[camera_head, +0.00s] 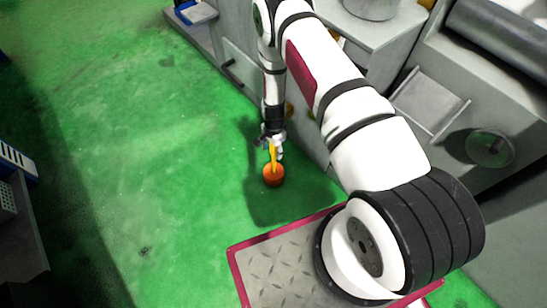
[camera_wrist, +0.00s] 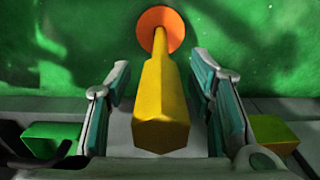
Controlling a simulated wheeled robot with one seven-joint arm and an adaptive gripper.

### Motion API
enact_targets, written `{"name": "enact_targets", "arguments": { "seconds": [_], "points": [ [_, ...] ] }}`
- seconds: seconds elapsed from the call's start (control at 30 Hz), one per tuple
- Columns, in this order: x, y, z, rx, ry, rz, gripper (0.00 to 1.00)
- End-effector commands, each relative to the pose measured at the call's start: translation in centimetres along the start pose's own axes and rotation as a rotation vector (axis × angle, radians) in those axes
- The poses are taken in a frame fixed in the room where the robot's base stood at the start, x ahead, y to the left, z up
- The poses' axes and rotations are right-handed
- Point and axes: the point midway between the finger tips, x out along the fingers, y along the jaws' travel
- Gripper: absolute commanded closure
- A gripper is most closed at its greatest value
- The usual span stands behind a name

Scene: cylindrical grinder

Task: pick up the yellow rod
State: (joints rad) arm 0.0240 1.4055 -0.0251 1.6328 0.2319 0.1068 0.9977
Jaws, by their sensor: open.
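The yellow rod (camera_wrist: 160,95) lies between the two fingers of my gripper (camera_wrist: 163,78) in the wrist view, with its thick faceted end nearest the camera. Gaps show between the rod and both fingers, so my gripper is open around it. An orange round part (camera_wrist: 160,28) is at the rod's far end. In the camera_head view the yellow rod (camera_head: 273,156) shows small below my gripper (camera_head: 273,143), with the orange round part (camera_head: 273,175) under it. My gripper partly hides the rod's upper end there.
The grey grinder (camera_head: 400,50) stands along the right, close beside my arm. A grey tread plate (camera_head: 275,262) with a red edge is at the bottom. The green floor (camera_head: 140,130) to the left is clear. A blue-and-white item (camera_head: 17,160) is at the left edge.

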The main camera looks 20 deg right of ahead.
Motion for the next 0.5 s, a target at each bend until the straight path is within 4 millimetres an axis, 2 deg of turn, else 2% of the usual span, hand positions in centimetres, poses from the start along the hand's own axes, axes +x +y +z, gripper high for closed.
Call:
{"name": "enact_targets", "arguments": {
  "seconds": [0.07,0.27,0.4,0.47,0.5],
  "points": [
    [0.67,0.03,0.02,0.000,0.000,0.000,0.52],
    [0.56,-0.01,0.00,0.000,0.000,-0.001,0.52],
    [0.55,0.00,0.01,0.000,0.000,-0.001,0.83],
    [0.55,0.00,0.01,0.000,0.000,-0.001,0.97],
    [0.55,0.00,0.01,0.000,0.000,0.000,1.00]
  ]
}}
